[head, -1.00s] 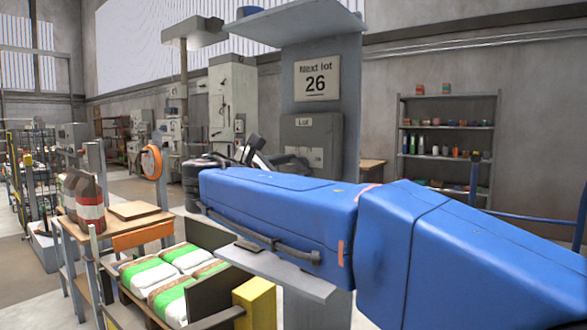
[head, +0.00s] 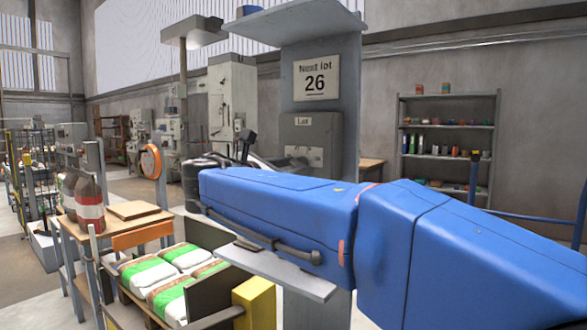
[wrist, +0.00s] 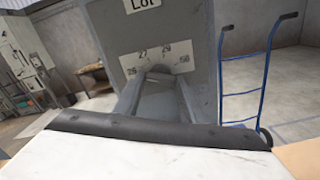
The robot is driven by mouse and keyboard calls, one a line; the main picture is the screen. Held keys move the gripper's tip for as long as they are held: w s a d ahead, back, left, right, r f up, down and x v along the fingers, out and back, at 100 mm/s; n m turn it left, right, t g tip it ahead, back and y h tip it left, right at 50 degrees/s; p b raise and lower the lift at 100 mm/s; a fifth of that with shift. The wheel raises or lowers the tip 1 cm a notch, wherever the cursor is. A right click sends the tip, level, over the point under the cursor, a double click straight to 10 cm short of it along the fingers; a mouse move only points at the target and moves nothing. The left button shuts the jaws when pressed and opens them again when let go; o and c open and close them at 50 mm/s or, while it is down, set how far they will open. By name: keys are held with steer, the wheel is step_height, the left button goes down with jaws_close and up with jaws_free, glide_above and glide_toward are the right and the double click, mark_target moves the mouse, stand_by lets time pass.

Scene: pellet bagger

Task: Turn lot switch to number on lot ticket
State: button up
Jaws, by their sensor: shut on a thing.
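The lot ticket (head: 316,78) on the grey column reads "Next lot 26" in the head view. Below it is the grey lot switch box (head: 304,132) marked "Lot", with a pale number plate partly hidden by my arm. My gripper (wrist: 160,76) has both fingers reaching to the plate's middle, shut on the lot switch knob (wrist: 159,68). The knob is mostly hidden between the fingers, so its pointing direction cannot be told.
A grey shelf (head: 333,287) juts from the column below my arm. Filled bags (head: 184,258) lie at the lower left, beside a wooden table (head: 141,226). A blue hand truck (wrist: 249,94) stands right of the box. Shelving (head: 446,130) stands against the back wall.

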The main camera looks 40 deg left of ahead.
steer(key=o, duration=1.1)
steer(key=shift+c, duration=0.2)
steer(key=shift+s, duration=0.2)
steer(key=s, duration=1.7)
